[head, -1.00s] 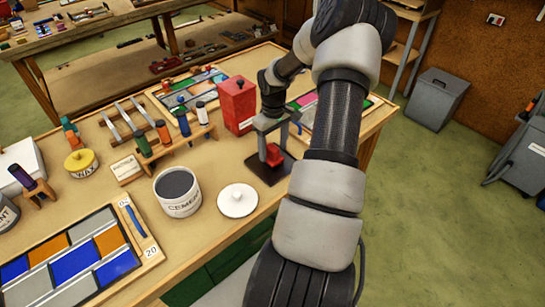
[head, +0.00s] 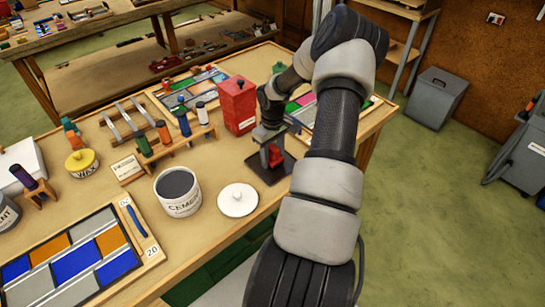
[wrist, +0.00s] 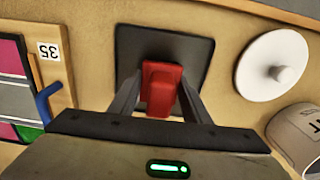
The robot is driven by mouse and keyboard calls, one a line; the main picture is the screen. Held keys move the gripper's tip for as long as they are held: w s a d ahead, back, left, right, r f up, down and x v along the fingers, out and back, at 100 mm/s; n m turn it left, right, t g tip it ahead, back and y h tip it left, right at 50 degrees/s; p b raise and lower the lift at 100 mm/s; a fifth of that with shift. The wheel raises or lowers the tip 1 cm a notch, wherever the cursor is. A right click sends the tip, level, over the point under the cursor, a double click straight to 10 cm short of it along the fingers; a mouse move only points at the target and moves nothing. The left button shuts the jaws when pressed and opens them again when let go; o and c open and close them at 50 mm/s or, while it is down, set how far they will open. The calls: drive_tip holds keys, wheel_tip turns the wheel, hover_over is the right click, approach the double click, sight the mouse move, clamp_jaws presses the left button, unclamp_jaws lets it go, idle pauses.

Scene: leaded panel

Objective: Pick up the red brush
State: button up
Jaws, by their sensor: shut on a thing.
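The red brush (wrist: 161,88) shows in the wrist view between the two fingers of my gripper (wrist: 160,100), which is shut on it. In the head view the red brush (head: 273,155) is over the dark square mat (head: 270,172), with my gripper (head: 268,140) around it from above. The dark mat (wrist: 197,52) also shows behind the brush in the wrist view. I cannot tell whether the brush touches the mat.
A red box (head: 238,105) stands close behind my gripper. A white lid (head: 238,200) and a cement tub (head: 178,192) are to the left and front. A leaded panel (head: 305,112) lies behind, partly hidden by my arm.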

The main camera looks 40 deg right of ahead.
drive_tip(key=shift+r, duration=0.1)
wheel_tip(320, 180, up, 10)
drive_tip(key=shift+f, duration=0.1)
idle(0.3)
drive_tip(key=o, duration=0.4)
drive_tip(key=shift+c, duration=0.9)
drive_tip(key=w+a+r+n+p, duration=0.1)
drive_tip(key=w+a+r+n, duration=0.15)
drive_tip(key=a, duration=0.85)
drive_tip(key=w+a+r+n+p, duration=0.15)
drive_tip(key=a+n, duration=0.25)
drive_tip(key=a, duration=0.6)
drive_tip(key=w+a+r+n, duration=0.2)
drive_tip(key=w+a+n, duration=0.1)
drive_tip(key=a, duration=0.8)
drive_tip(key=shift+m, duration=0.25)
drive_tip(key=shift+f+b, duration=3.15)
drive_tip(key=shift+f, duration=1.3)
